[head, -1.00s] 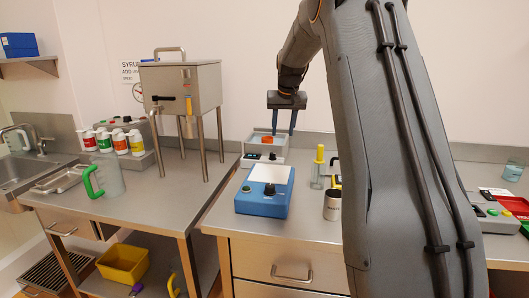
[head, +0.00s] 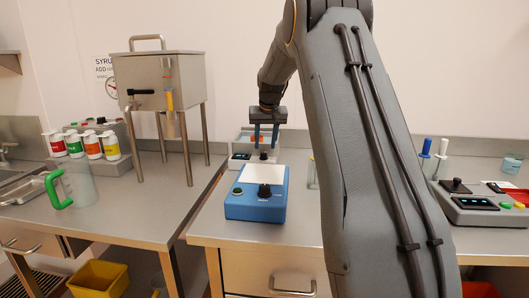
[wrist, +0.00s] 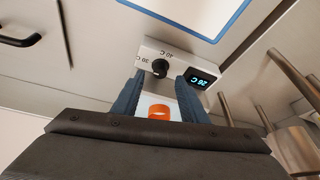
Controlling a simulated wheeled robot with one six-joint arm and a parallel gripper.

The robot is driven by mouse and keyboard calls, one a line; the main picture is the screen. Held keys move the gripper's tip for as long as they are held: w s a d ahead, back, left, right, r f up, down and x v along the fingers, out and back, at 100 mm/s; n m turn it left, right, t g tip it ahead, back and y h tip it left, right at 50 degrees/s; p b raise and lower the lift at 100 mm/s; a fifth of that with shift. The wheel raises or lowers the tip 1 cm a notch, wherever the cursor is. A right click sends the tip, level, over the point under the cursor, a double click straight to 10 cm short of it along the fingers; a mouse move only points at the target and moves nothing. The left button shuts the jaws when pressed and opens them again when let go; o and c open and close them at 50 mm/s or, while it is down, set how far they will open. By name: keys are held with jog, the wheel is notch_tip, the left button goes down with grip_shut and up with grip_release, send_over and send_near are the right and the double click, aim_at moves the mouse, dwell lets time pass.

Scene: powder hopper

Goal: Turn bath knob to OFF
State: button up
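The bath (head: 240,157) is a small pale box with a water basin, standing behind the blue device. Its black round knob (wrist: 160,68) is on the front panel (wrist: 176,58), between a temperature display reading about 26 C and printed marks of 30 C and 40 C. I cannot make out an OFF mark. The knob also shows in the head view (head: 263,156). My gripper (head: 265,146) points down over the bath, fingers apart. In the wrist view the fingertips (wrist: 161,77) lie on either side of the knob's lower edge; contact is not visible. An orange item (wrist: 159,111) shows between the fingers.
A blue device (head: 257,205) with a black knob stands just in front of the bath. A steel tank on legs (head: 170,85) stands left, beside a green-handled jug (head: 75,185). A grey control box (head: 485,205) is at right. My arm hides the middle counter.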

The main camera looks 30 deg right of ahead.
aim_at(264, 153)
jog(key=shift+p+x, duration=0.3)
jog(key=shift+x, duration=2.1)
grip_shut()
